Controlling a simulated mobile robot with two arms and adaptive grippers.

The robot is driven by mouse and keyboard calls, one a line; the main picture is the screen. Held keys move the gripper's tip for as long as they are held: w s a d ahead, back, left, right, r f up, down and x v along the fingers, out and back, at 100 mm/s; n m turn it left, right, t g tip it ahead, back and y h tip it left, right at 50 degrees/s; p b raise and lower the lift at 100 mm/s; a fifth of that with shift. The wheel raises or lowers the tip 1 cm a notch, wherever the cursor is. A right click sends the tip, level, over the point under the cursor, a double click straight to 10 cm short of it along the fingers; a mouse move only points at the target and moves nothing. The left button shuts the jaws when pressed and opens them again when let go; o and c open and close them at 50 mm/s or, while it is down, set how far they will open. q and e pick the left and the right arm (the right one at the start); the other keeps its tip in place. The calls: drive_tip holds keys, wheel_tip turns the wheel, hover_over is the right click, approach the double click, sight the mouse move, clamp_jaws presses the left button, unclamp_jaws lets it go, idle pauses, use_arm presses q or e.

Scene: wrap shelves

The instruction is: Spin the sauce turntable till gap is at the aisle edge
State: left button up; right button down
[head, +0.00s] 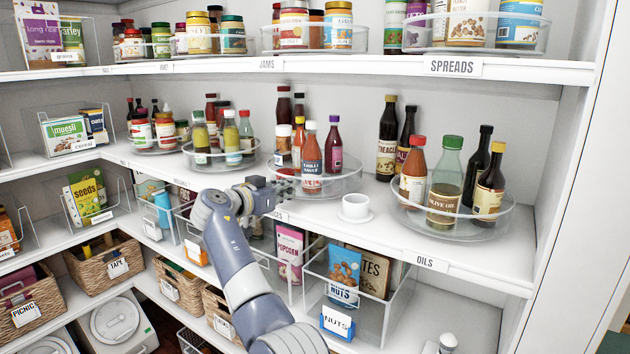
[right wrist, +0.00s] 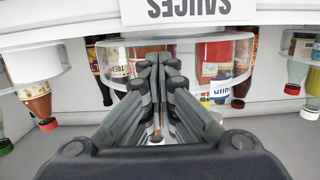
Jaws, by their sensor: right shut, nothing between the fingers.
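The sauce turntable (head: 345,183) is a clear round tray with a low rim in the middle of the shelf. It holds several bottles, with the red chilli sauce bottle (head: 311,165) at its front and a purple-red bottle (head: 333,146) behind to the right. The right front of its floor looks bare. My right gripper (head: 287,186) is shut and empty at the turntable's left front rim; I cannot tell whether it touches. In the right wrist view, upside down, the shut fingertips (right wrist: 160,60) overlap the clear rim (right wrist: 243,60) between bottles. My left gripper is not in view.
A white cup on a saucer (head: 355,208) stands close to the turntable's right front. The oils turntable (head: 484,230) is further right, and another bottle turntable (head: 210,163) is to the left.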

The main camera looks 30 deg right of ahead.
drive_tip(key=shift+w+a+b, duration=0.3)
drive_tip(key=shift+w, duration=0.25)
drive_tip(key=shift+w+a+b, duration=0.2)
drive_tip(key=shift+w+b, duration=0.05)
drive_tip(key=shift+w, duration=0.3)
drive_tip(key=shift+w+a+b, duration=0.15)
drive_tip(key=shift+w+b, duration=0.1)
drive_tip(key=shift+w, duration=0.3)
